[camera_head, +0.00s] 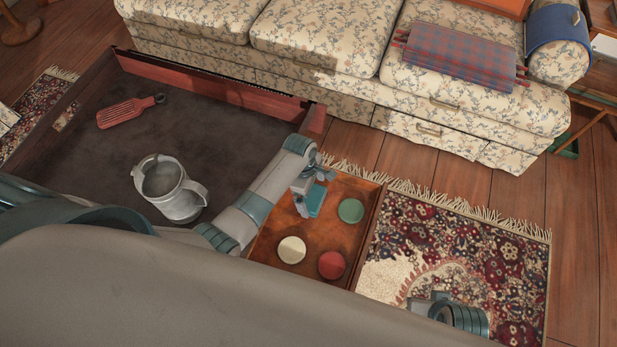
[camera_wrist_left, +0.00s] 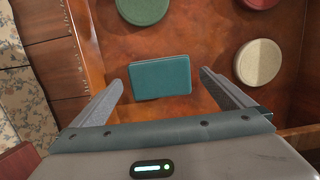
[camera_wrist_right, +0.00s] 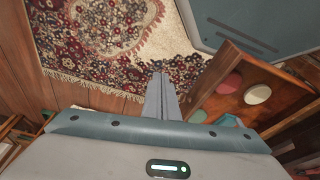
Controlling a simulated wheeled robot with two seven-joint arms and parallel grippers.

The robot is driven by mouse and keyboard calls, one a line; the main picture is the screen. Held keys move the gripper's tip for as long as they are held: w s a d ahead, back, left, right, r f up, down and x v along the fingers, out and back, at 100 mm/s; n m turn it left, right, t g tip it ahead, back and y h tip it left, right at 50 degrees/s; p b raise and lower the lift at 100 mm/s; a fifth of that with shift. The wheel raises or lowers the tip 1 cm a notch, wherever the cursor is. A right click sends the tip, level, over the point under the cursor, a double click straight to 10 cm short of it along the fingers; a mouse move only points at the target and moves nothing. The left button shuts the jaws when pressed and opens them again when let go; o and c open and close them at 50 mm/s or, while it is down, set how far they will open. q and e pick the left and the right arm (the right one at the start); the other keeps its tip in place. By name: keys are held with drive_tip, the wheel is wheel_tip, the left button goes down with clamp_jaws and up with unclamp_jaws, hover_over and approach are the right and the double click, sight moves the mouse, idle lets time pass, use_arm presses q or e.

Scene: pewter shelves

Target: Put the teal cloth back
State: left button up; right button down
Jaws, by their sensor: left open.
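The teal cloth (camera_head: 316,200) is a small folded rectangle on the floor of a shallow wooden tray (camera_head: 328,233). It shows whole in the left wrist view (camera_wrist_left: 160,77). My left gripper (camera_head: 309,190) is over the tray at the cloth. In the left wrist view its open fingers (camera_wrist_left: 161,78) stand on either side of the cloth, with gaps, and hold nothing. My right gripper (camera_wrist_right: 162,80) has its fingers together and empty, over the patterned rug (camera_wrist_right: 95,40). Only part of it shows in the head view, at the bottom right.
Green (camera_head: 351,210), cream (camera_head: 292,250) and red (camera_head: 331,265) discs lie in the same tray. A large dark tray-like box (camera_head: 230,87) holds a metal jug (camera_head: 172,190) and a red slotted paddle (camera_head: 125,112). A floral sofa (camera_head: 315,38) stands behind.

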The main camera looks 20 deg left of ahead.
use_arm(q)
wheel_tip(320, 180, up, 10)
drive_tip(key=a+p, duration=0.1)
drive_tip(key=p, duration=0.1)
drive_tip(key=shift+a, duration=0.3)
use_arm(e)
drive_tip(key=s+x, duration=0.1)
drive_tip(key=x, duration=0.6)
drive_tip(key=shift+d+f, duration=0.15)
drive_tip(key=shift+f, duration=0.1)
use_arm(q)
drive_tip(key=shift+f, duration=0.1)
use_arm(e)
drive_tip(key=shift+w, duration=0.1)
